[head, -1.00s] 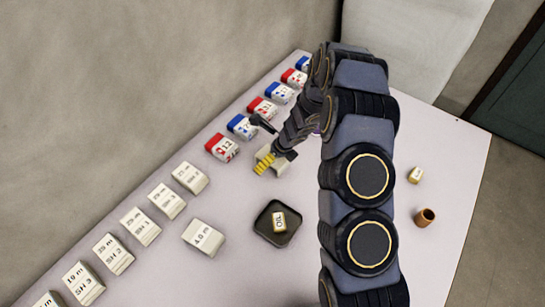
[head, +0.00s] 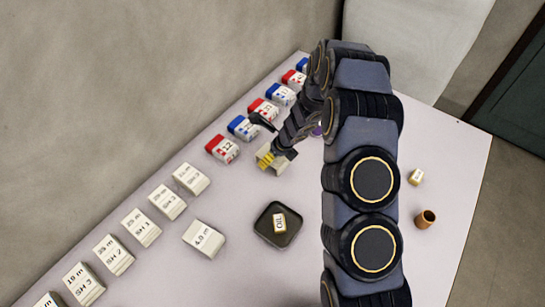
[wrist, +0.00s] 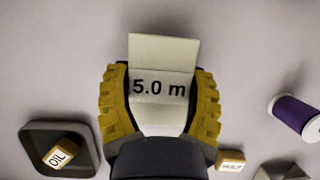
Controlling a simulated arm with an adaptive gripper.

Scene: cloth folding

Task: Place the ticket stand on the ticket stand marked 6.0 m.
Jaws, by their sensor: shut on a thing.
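My gripper (head: 266,158) is near the middle of the table beside the row of blocks, its yellow fingers shut on a cream ticket stand. In the wrist view the held stand (wrist: 163,50) sits between both fingers and reads "5.0 m"; I cannot tell whether it is lifted off the table. Another cream stand (head: 204,239) lies apart to the lower left in the head view. Its label is small and turned, looking like "4.0 m" or "6.0 m".
A dark tray (head: 262,236) holds a block marked OIL (head: 280,223). Several cream SH stands (head: 141,227) and red and blue blocks (head: 222,149) line the wall side. A purple spool (wrist: 297,112), a small block (head: 416,176) and a brown cup (head: 425,218) lie right.

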